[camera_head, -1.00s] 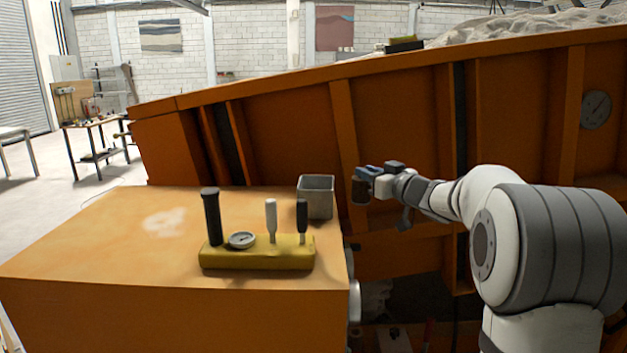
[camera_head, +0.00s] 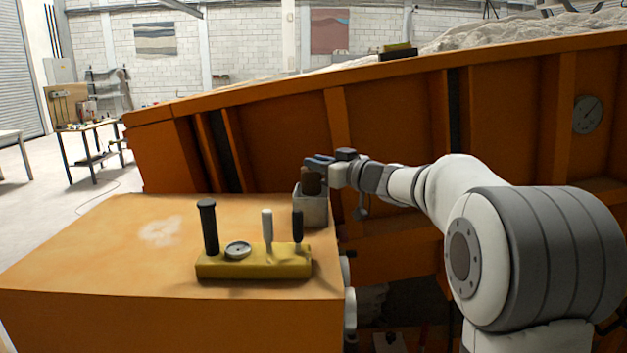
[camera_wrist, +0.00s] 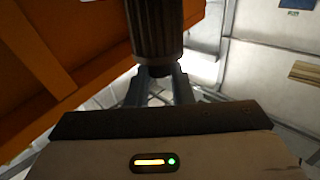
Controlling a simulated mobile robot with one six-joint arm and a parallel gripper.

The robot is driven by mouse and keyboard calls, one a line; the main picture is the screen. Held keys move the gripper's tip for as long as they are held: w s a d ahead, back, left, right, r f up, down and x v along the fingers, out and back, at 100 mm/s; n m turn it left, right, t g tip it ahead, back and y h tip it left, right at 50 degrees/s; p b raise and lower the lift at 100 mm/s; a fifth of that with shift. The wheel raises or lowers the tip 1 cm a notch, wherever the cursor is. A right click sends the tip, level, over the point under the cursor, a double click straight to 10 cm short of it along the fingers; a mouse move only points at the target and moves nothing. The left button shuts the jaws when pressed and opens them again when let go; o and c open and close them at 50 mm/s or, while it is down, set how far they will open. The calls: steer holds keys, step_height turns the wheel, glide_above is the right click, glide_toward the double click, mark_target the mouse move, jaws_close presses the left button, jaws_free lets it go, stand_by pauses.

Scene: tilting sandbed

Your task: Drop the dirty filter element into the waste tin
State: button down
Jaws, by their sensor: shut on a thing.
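The dirty filter element (camera_head: 312,180) is a dark brown cylinder held in my gripper (camera_head: 318,162). In the wrist view the filter element (camera_wrist: 155,28) shows as a dark ribbed cylinder between the fingers. My gripper is shut on it. The waste tin (camera_head: 311,211) is a grey square open box on the orange bench top near its back right edge. The filter element is upright at the tin's mouth, over or slightly in it. Its lower end and the tin's inside are hidden from me.
A yellow block (camera_head: 252,264) with a black handle, a gauge and two levers stands on the orange bench (camera_head: 120,250), in front of the tin. The tilted orange sandbed wall (camera_head: 270,150) rises close behind. The bench's left part is clear.

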steer(key=shift+f, duration=1.75)
steer(key=shift+f, duration=0.1)
steer(key=shift+f, duration=0.55)
steer(key=c, duration=1.3)
jaws_free()
steer(key=shift+r, duration=0.55)
steer(key=b+v, duration=0.2)
steer(key=v, duration=1)
steer(key=shift+r, duration=0.1)
